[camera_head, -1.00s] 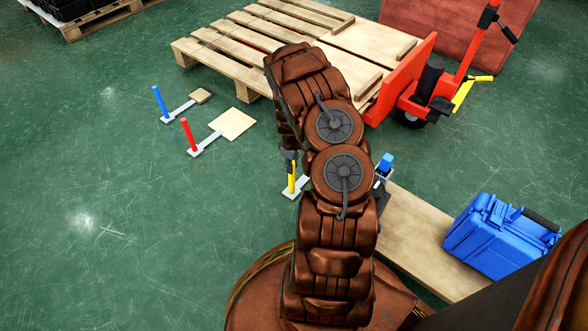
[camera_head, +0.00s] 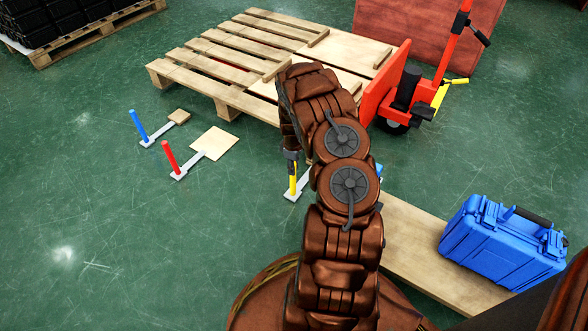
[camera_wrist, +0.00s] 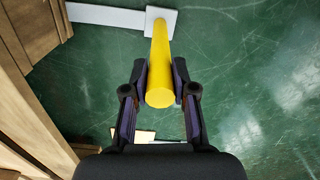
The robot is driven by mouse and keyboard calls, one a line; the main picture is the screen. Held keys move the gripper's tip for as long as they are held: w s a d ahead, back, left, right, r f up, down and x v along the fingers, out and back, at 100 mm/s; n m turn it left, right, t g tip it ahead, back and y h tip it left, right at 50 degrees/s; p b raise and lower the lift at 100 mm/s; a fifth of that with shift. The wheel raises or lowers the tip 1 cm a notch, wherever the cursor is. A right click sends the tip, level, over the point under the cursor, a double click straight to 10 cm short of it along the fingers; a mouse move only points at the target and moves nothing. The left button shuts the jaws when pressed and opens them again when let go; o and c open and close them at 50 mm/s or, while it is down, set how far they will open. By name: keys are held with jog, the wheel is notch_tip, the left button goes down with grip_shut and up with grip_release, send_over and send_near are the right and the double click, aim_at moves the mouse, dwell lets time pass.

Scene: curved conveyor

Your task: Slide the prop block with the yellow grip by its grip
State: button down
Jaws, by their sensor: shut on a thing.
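The yellow grip (camera_head: 293,183) stands upright on a light plate (camera_head: 292,196) on the green floor, left of my arm in the head view. My gripper (camera_head: 290,157) is at the top of the grip. In the wrist view my gripper (camera_wrist: 161,85) has one finger on each side of the yellow grip (camera_wrist: 160,60) and is shut on it. A pale flat bar (camera_wrist: 110,15) runs left from the plate in the wrist view. The block at its far end is hidden in the head view behind my arm.
A blue-grip prop (camera_head: 139,127) and a red-grip prop (camera_head: 170,158) stand to the left. A wooden pallet (camera_head: 190,92) and a red pallet jack (camera_head: 388,85) are behind. A blue case (camera_head: 500,242) sits on a board (camera_head: 415,245) at right.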

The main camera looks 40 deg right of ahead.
jog(key=shift+d, duration=0.2)
jog(key=c, duration=0.9)
grip_release()
jog(key=shift+o, duration=0.2)
notch_tip(320, 180, up, 12)
jog(key=shift+f, duration=0.1)
dwell(0.3)
